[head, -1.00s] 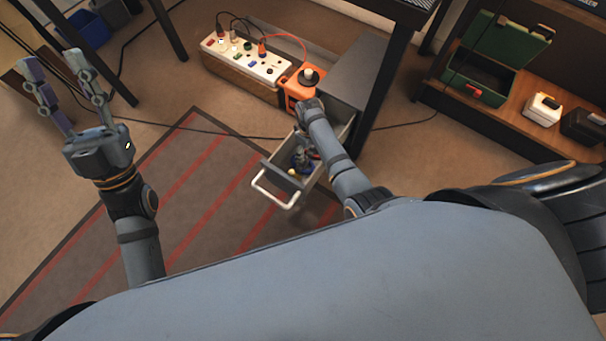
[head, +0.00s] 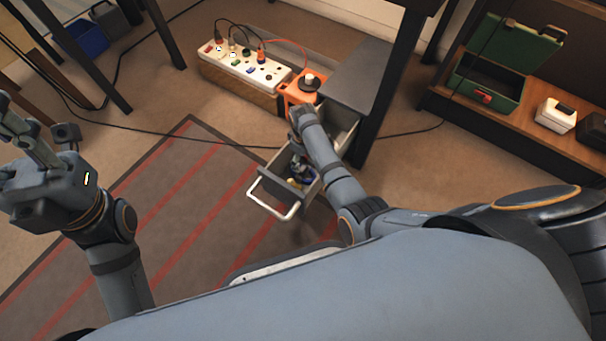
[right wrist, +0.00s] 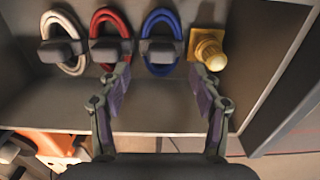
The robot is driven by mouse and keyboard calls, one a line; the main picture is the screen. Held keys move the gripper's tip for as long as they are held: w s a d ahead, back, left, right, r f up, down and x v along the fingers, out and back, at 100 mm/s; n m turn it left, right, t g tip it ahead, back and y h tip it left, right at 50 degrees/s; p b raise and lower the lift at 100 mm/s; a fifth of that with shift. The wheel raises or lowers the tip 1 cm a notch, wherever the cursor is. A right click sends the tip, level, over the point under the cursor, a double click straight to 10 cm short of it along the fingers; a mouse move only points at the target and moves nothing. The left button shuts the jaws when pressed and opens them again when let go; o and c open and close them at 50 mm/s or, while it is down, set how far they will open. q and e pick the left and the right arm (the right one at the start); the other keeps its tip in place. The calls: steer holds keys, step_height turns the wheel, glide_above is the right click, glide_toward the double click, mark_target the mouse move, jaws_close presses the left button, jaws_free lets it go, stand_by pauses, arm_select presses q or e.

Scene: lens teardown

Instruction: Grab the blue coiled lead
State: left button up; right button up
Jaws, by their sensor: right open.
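The blue coiled lead (right wrist: 161,22) lies in the open drawer (head: 272,190), a loop with a dark grey band across it. In the right wrist view it sits ahead of my right gripper (right wrist: 160,80), centred between the fingertips. That gripper is open and empty, its fingers apart and short of the lead. In the head view my right forearm reaches over the drawer and hides the right fingers; a bit of blue (head: 304,173) shows beside it. My left gripper (head: 20,130) is at the left edge, partly cut off, its fingers apart and empty.
In the right wrist view a red coil (right wrist: 110,22) and a white coil (right wrist: 62,25) lie left of the blue one, and a yellow fitting (right wrist: 208,48) right of it. The drawer walls are close around. A power strip (head: 240,72) and an orange box (head: 290,92) stand behind.

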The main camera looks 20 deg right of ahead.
mark_target(303, 168)
step_height(303, 168, down, 5)
steer(key=b, duration=0.3)
steer(key=shift+s, duration=0.1)
steer(key=shift+r, duration=0.2)
steer(key=shift+c, duration=0.5)
jaws_close()
